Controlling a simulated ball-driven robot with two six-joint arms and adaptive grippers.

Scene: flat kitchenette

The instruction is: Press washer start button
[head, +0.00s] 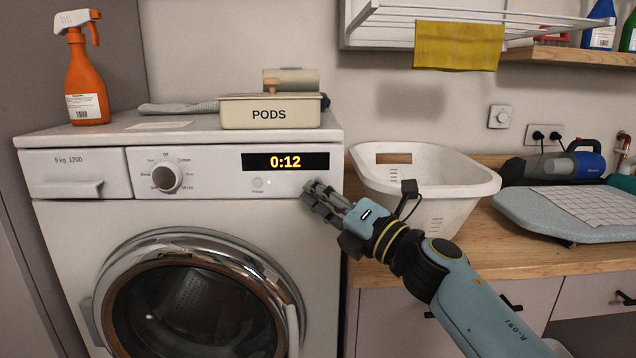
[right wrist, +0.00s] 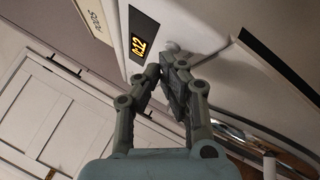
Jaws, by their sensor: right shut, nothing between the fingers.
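The white washer (head: 75,225) stands at the left with its round door (head: 190,300) closed. Its display (head: 285,162) reads 0:12 in orange and also shows in the right wrist view (right wrist: 143,47). The dial (head: 167,177) is further left. My right gripper (head: 312,191) is shut and empty, in front of the panel's right end, right of the small button. In the right wrist view its fingertips (right wrist: 166,66) are close to the panel; I cannot tell whether they touch. My left gripper is not in view.
On the washer top are a PODS box (head: 270,112) and an orange spray bottle (head: 86,70). A white basket (head: 425,190) stands on the wooden counter (head: 535,250) right of the washer. A drying rack with a yellow cloth (head: 458,45) hangs above.

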